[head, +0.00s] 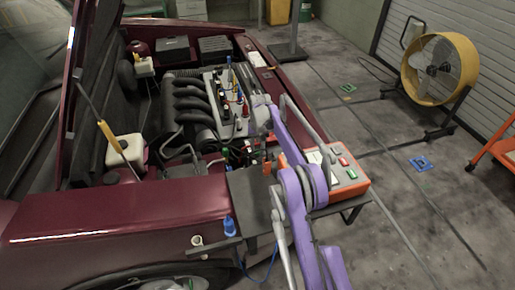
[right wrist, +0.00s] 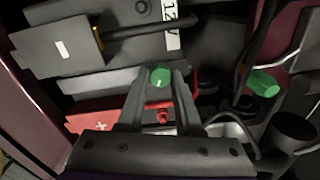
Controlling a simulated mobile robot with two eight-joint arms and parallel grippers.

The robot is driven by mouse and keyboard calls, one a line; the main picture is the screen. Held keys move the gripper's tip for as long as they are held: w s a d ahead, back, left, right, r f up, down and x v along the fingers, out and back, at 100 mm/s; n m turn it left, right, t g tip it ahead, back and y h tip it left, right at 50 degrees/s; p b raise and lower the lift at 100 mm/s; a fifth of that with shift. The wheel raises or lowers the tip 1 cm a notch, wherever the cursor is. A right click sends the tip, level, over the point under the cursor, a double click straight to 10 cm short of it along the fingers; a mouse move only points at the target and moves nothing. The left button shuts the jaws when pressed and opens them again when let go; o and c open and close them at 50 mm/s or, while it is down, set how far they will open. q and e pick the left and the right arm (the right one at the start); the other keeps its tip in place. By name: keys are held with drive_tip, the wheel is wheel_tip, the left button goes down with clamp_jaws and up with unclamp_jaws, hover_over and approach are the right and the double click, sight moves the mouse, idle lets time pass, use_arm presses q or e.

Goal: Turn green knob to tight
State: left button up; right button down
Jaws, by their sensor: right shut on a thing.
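A round green knob (right wrist: 160,76) with a light pointer mark sits between the two fingertips of my right gripper (right wrist: 159,84) in the right wrist view. The fingers are shut on it from both sides. A second green knob (right wrist: 262,82) stands apart to the right, on a dark stem or hose. In the head view my purple right arm reaches over the car's front edge into the engine bay; its fingertips and the held knob are too small and crowded to make out there. No tight mark is readable. My left gripper is not in view.
A red battery part with a plus sign (right wrist: 100,121) and a box labelled 12V (right wrist: 130,40) are close to the fingers. Hoses crowd the right side. The engine (head: 190,105), an orange-edged panel (head: 345,175) and a yellow fan (head: 440,68) surround the arm.

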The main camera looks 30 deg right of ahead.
sight(257, 150)
drive_tip(key=n+p, duration=0.1)
drive_tip(key=n, duration=0.5)
drive_tip(key=shift+w, duration=0.1)
drive_tip(key=n, duration=0.5)
drive_tip(key=shift+n, duration=0.4)
drive_tip(key=n+p, duration=0.1)
drive_tip(key=n, duration=0.4)
drive_tip(key=shift+g, duration=0.3)
drive_tip(key=n, duration=0.6)
drive_tip(key=c, duration=0.6)
unclamp_jaws()
drive_tip(key=shift+r, duration=0.1)
drive_tip(key=r, duration=0.5)
drive_tip(key=r+p, duration=0.1)
drive_tip(key=r, duration=0.4)
drive_tip(key=shift+w+r, duration=0.2)
drive_tip(key=shift+r, duration=0.1)
